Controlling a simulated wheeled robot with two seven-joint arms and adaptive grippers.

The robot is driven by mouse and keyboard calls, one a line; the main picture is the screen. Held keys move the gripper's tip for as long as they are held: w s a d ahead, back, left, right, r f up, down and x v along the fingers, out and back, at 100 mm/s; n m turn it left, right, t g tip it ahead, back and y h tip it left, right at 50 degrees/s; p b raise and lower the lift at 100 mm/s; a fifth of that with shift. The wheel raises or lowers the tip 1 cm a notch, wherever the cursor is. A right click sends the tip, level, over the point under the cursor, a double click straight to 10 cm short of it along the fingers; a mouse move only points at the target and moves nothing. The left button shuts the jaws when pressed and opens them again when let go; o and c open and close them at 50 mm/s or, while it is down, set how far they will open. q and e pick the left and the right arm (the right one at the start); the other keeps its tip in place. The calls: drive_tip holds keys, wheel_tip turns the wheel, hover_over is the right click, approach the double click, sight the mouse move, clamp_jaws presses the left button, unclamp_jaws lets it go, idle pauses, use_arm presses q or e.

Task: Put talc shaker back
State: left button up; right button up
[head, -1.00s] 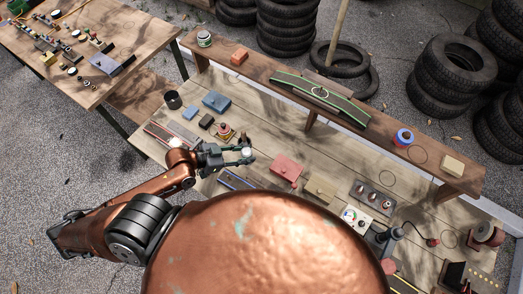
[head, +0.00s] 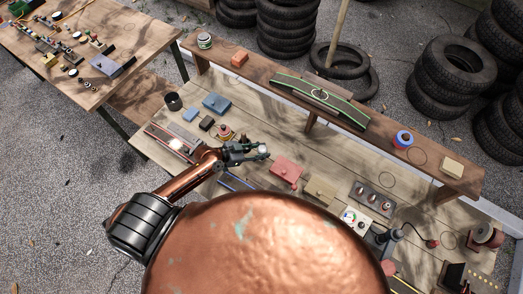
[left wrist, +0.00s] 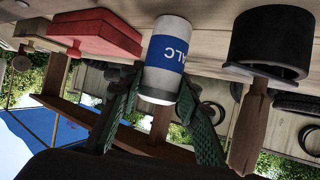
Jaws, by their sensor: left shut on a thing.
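The talc shaker (left wrist: 166,58) is a white cylinder with a blue band reading "ALC" in the left wrist view. In the head view its pale end (head: 263,150) shows at the tip of my left gripper (head: 250,151). The gripper's two dark green fingers (left wrist: 155,92) are on either side of the shaker and shut on it. It is over the workbench (head: 330,165), left of the red box (head: 287,170). I cannot tell how far above the bench the shaker is. My right gripper is not in view.
A raised wooden shelf (head: 285,72) along the bench's back holds a can (head: 204,40), an orange block (head: 239,58), a green-edged track (head: 320,97), a blue-and-red spool (head: 403,138) and a cream block (head: 452,167). Thin ring outlines (head: 417,153) mark shelf and bench. A black cup (head: 173,100) stands left.

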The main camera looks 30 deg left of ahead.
use_arm(q)
drive_tip(key=o, duration=0.8)
drive_tip(key=shift+f, duration=0.1)
drive_tip(key=o, duration=0.4)
drive_tip(key=shift+r, duration=0.2)
drive_tip(key=b+v, duration=0.1)
drive_tip(key=v, duration=1.1)
drive_tip(key=shift+b, duration=0.4)
